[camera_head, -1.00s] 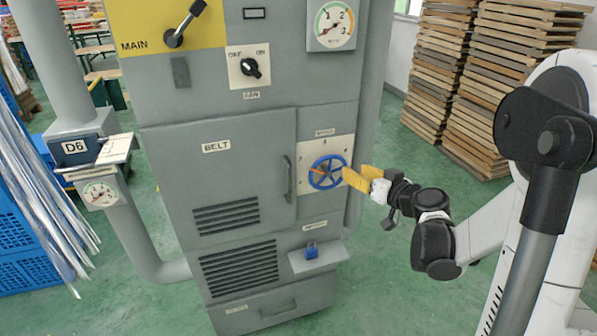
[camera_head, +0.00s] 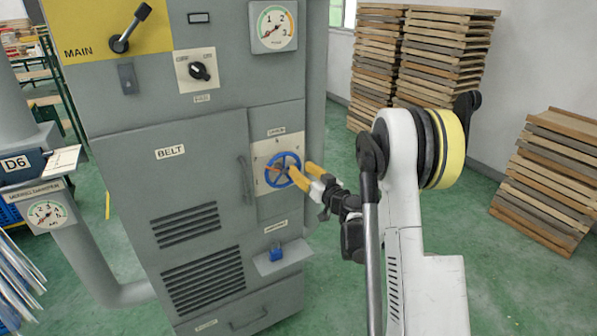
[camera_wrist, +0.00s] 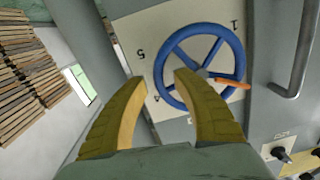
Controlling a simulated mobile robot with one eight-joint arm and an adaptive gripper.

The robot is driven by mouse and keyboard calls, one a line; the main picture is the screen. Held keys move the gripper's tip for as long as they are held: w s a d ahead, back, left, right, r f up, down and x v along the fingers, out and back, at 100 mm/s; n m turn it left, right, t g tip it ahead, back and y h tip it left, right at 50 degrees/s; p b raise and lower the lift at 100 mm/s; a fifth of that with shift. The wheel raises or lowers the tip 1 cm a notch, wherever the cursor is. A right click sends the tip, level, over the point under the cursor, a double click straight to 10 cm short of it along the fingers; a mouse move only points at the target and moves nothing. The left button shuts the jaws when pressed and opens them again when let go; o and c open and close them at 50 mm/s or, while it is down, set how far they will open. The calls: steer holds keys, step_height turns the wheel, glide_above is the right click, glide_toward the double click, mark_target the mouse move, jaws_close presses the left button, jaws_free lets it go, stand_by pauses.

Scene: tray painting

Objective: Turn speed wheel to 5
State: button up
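The blue speed wheel (camera_head: 283,169) sits on a pale dial plate (camera_head: 264,151) on the front of the grey machine. In the wrist view the wheel (camera_wrist: 170,50) has several spokes and an orange pointer (camera_wrist: 232,83) at its right side. The numbers 1, 5 and 4 show on the plate around it. My gripper (camera_head: 298,176) is at the wheel's right side; in the wrist view its two yellow fingers (camera_wrist: 160,85) are apart, with their tips near the wheel's rim. I cannot tell whether they touch it.
The BELT door (camera_head: 170,180) with its handle (camera_head: 246,180) is left of the wheel. The switch (camera_head: 200,72) and gauge (camera_head: 273,27) are above. Wooden tray stacks (camera_head: 420,70) stand behind at right.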

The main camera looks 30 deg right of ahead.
steer(key=shift+w+a, duration=0.1)
steer(key=shift+w, duration=0.6)
jaws_close()
